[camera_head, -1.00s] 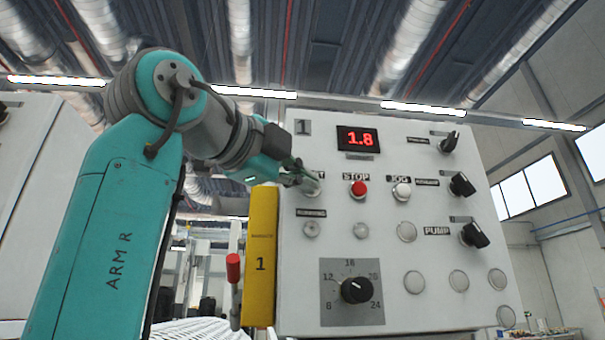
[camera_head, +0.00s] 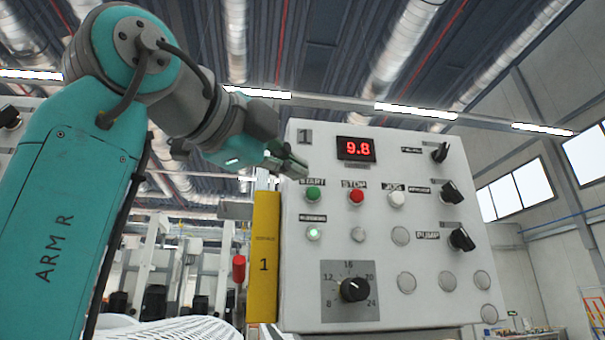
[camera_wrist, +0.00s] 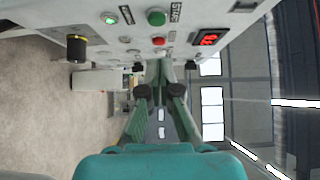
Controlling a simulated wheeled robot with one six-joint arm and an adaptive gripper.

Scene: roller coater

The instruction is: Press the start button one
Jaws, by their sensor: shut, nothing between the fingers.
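The green START button (camera_head: 313,194) is on the upper left of the white control panel marked 1 (camera_head: 380,290). It also shows at the top of the wrist view (camera_wrist: 156,18). Below START, the running lamp (camera_head: 313,233) glows pale green, and it glows green in the wrist view (camera_wrist: 110,18). The red display (camera_head: 356,149) reads 9.8. My gripper (camera_head: 298,167) is shut and empty, above and left of the START button and apart from it. The button is fully visible. In the wrist view the fingers (camera_wrist: 160,65) come together below the button.
The red STOP button (camera_head: 356,196) and white JOG button (camera_head: 396,199) sit right of START. Black knobs (camera_head: 462,239) line the right side, and a dial (camera_head: 354,289) is below. A yellow plate (camera_head: 264,257) and a red-handled lever (camera_head: 239,268) stand at the panel's left edge.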

